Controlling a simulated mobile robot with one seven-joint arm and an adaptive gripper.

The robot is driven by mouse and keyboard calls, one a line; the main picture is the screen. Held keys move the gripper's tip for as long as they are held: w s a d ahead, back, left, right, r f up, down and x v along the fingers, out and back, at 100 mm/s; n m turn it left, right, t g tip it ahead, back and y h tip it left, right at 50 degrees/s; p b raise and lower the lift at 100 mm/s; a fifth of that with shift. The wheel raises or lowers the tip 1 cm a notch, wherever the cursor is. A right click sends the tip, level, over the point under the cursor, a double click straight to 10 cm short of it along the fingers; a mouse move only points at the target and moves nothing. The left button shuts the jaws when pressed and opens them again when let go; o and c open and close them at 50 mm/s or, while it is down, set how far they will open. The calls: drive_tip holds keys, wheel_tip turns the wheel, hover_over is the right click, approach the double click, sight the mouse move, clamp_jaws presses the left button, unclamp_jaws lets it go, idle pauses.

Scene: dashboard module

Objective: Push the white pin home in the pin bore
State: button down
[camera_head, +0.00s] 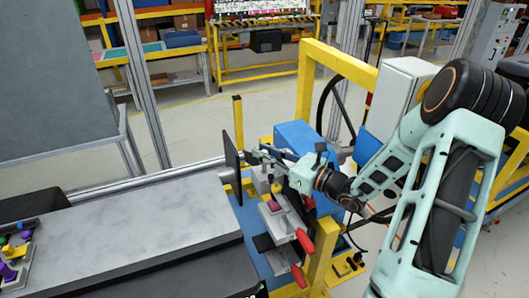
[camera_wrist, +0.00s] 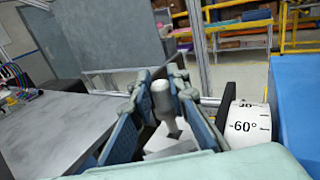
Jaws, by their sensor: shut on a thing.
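In the wrist view, the white pin (camera_wrist: 162,98) stands roughly upright between the two fingers of my gripper (camera_wrist: 161,76). The fingers are shut on it, with its rounded end up. Below the pin is a small dark patch on a pale surface; I cannot tell whether this is the pin bore. How deep the pin sits cannot be made out. In the head view, my gripper (camera_head: 260,153) is above the fixture, just right of an upright black panel (camera_head: 232,158). The pin is too small to make out there.
A blue box (camera_head: 296,138) and yellow frame (camera_head: 305,80) stand close behind. A grey bench (camera_head: 150,225) lies left. A white angle dial (camera_wrist: 248,126) is right.

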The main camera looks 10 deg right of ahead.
drive_tip(key=shift+f+b, duration=1.1)
drive_tip(key=shift+f, duration=0.4)
drive_tip(key=c, duration=1.9)
unclamp_jaws()
drive_tip(key=shift+o, duration=0.7)
drive_tip(key=shift+s+f, duration=0.15)
drive_tip(key=shift+f, duration=0.05)
drive_tip(key=v, duration=1.2)
drive_tip(key=shift+d+r, duration=0.2)
drive_tip(key=shift+r, duration=0.1)
drive_tip(key=shift+w+a, duration=0.1)
drive_tip(key=shift+w, duration=0.15)
